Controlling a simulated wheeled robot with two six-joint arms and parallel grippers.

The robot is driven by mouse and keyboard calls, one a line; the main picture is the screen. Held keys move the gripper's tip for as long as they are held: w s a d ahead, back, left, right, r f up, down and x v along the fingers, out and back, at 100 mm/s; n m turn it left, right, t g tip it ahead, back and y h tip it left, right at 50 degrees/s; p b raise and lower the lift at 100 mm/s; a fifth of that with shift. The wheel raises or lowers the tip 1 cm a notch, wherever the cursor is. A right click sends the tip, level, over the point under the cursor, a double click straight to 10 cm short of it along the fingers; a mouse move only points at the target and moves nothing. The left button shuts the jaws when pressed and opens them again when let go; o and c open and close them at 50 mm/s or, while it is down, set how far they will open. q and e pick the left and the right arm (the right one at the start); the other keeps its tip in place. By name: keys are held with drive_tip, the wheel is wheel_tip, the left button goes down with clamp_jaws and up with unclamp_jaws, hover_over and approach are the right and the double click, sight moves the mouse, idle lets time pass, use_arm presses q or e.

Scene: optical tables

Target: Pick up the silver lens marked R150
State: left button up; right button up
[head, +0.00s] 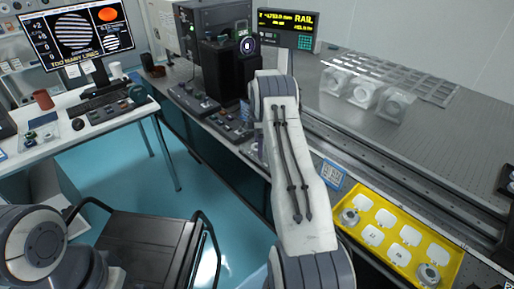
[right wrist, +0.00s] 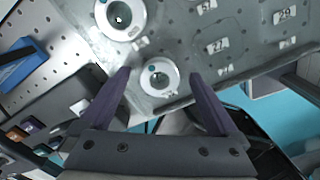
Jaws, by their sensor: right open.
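In the right wrist view my right gripper (right wrist: 161,74) is open, with its two dark purple fingers apart. A small silver ring-shaped lens (right wrist: 158,77) lies on a grey plate between the fingertips, with clear space on both sides. It has a pale, dark-spotted centre and a small mark on its lower rim that I cannot read. A larger silver lens (right wrist: 120,17) lies further up and left. I cannot tell which lens is R150. In the head view my right arm reaches forward and its gripper does not show. My left gripper is not in view.
The grey plate (right wrist: 185,110) has numbered marks beside the lenses, and a blue object (right wrist: 22,62) lies at left. In the head view, a yellow tray (head: 379,195) with round pieces sits at lower right. Clear blocks (head: 362,93) stand on the perforated table (head: 460,130).

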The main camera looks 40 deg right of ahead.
drive_tip(key=c, duration=1.5)
drive_tip(key=shift+o, duration=0.2)
